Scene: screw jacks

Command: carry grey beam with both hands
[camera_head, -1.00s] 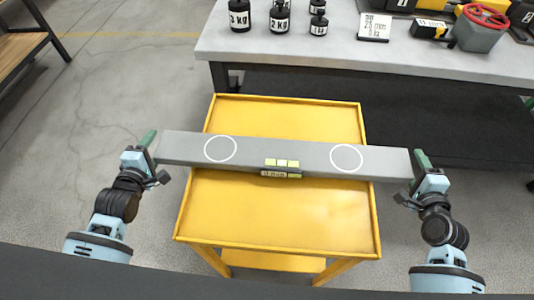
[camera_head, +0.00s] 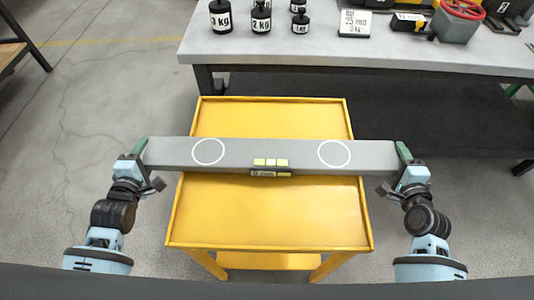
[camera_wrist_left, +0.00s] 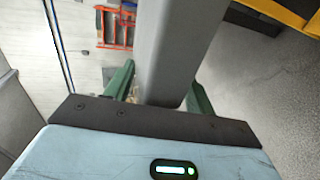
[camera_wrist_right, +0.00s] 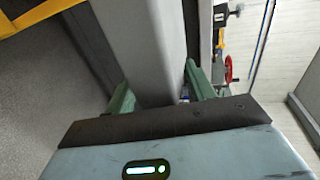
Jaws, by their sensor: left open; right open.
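The grey beam (camera_head: 270,155) lies level across the yellow cart, its ends reaching past both sides. It has two white circles and a small level (camera_head: 270,173) with yellow-green patches at its middle. My left gripper (camera_head: 142,150) is at the beam's left end. In the left wrist view its green fingers (camera_wrist_left: 158,92) stand open on either side of the beam (camera_wrist_left: 178,45). My right gripper (camera_head: 402,152) is at the right end. In the right wrist view its green fingers (camera_wrist_right: 160,92) stand open on either side of the beam (camera_wrist_right: 142,45). Whether the fingers touch it cannot be told.
The yellow cart (camera_head: 265,220) stands under the beam, its top otherwise clear. Floor is free at the left.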

